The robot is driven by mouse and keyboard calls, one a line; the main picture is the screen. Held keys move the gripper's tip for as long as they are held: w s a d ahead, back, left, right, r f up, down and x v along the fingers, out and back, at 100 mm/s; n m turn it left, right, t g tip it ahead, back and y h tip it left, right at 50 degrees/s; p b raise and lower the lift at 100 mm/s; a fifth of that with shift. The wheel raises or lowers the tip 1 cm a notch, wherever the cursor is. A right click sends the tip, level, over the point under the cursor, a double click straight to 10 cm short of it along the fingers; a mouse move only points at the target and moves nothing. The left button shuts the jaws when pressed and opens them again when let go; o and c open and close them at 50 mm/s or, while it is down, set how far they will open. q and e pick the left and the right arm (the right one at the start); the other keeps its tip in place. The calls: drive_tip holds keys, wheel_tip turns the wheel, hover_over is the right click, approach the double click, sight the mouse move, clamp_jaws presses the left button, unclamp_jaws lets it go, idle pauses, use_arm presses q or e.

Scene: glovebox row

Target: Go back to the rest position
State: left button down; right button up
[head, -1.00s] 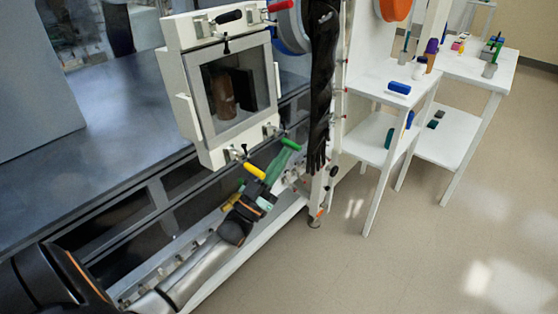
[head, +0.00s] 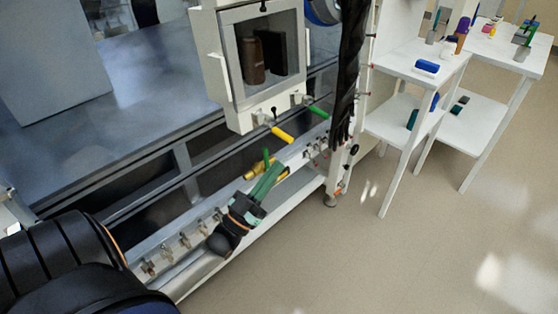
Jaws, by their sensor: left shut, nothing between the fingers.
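My left gripper (head: 268,181) is at the lower middle of the head view, on my arm coming in from the lower left. Its greenish fingers are shut with nothing between them. It shows in front of the white lower rail of the glovebox frame. A brass-yellow fitting with a green lever (head: 266,157) shows just behind the fingers; I cannot tell whether they touch. My right gripper is not in view.
The glovebox door (head: 222,72) has a window, with yellow (head: 282,135) and green (head: 318,112) handles below it. A black glove (head: 351,75) hangs to its right. The floor (head: 430,250) at right is clear.

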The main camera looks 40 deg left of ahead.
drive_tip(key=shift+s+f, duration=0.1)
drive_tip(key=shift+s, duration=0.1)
use_arm(q)
drive_tip(key=s+d+f+g+p, duration=0.3)
drive_tip(key=d+f+g+p, duration=0.4)
drive_tip(key=d+g, duration=0.15)
drive_tip(key=s+d+f+g+p, duration=0.2)
drive_tip(key=s+d+g, duration=0.1)
drive_tip(key=s, duration=0.3)
drive_tip(key=s+d+f+g+p, duration=0.3)
drive_tip(key=s+d+g, duration=0.1)
drive_tip(key=s+d, duration=0.2)
drive_tip(key=shift+s+d+f+m, duration=0.15)
drive_tip(key=shift+d+f+m, duration=0.15)
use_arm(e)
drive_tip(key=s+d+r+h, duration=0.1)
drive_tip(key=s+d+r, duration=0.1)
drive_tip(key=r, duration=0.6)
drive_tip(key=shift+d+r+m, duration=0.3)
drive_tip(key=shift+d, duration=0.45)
